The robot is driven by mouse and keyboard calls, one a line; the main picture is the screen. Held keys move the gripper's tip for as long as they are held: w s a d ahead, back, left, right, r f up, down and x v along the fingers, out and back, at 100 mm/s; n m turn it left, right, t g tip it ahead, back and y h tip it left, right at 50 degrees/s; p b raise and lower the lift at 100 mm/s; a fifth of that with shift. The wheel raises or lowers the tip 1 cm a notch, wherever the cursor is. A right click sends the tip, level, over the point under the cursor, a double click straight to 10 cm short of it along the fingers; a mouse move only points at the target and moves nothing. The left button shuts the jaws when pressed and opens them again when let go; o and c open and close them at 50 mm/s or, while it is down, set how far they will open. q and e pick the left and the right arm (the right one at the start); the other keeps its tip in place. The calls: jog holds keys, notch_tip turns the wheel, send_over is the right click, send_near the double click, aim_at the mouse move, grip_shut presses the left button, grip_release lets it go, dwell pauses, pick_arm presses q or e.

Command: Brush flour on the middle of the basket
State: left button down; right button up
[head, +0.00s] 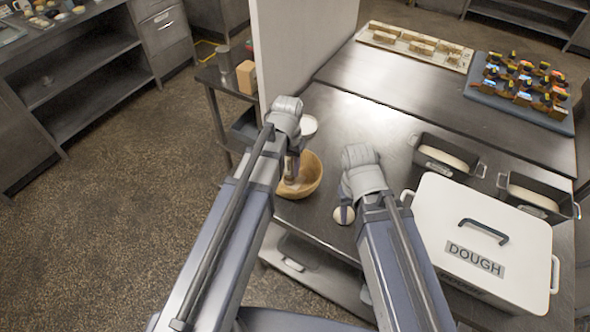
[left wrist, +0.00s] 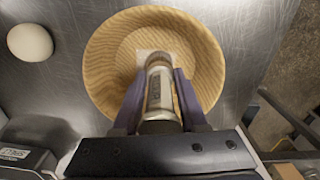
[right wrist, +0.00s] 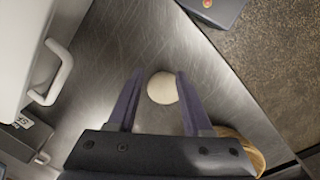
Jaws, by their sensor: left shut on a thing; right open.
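The round wooden basket (head: 313,180) stands on the steel table near its left edge; it also shows in the left wrist view (left wrist: 105,55). My left gripper (left wrist: 160,95) is shut on a brush (left wrist: 160,85) with a metallic, labelled handle and holds it over the basket. A pale patch (left wrist: 148,58) at the brush's far end lies over the basket's middle; I cannot tell whether it is bristles or flour, or whether it touches. My right gripper (right wrist: 155,85) is open, with a pale dough ball (right wrist: 162,88) between its fingers in view; contact is unclear.
A white round container (head: 308,126) is partly hidden behind my left gripper. A large white dough box (head: 480,215) stands right of my right arm. Two dark loaf tins (head: 448,160) with dough are behind it. Bottles on a blue tray (head: 475,90) stand farther back. A pale partition (head: 300,50) rises at the left.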

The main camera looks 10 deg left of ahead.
pick_arm(q)
jog(key=shift+w+a, duration=0.25)
jog(key=shift+a, duration=0.5)
pick_arm(e)
jog(key=shift+r, duration=0.1)
pick_arm(q)
jog(key=shift+d, duration=0.1)
jog(key=shift+s+d, duration=0.25)
jog(key=shift+d, duration=0.4)
jog(key=shift+s+d, duration=0.3)
jog(key=shift+d, duration=0.35)
jog(key=shift+s+d, duration=0.25)
jog(key=shift+d, duration=0.4)
jog(key=shift+r, duration=0.1)
jog(key=shift+w+a, duration=0.3)
jog(key=shift+a, duration=0.4)
jog(key=shift+w+a, duration=0.25)
jog(key=shift+a, duration=0.4)
jog(key=shift+w+a, duration=0.3)
jog(key=shift+a, duration=0.4)
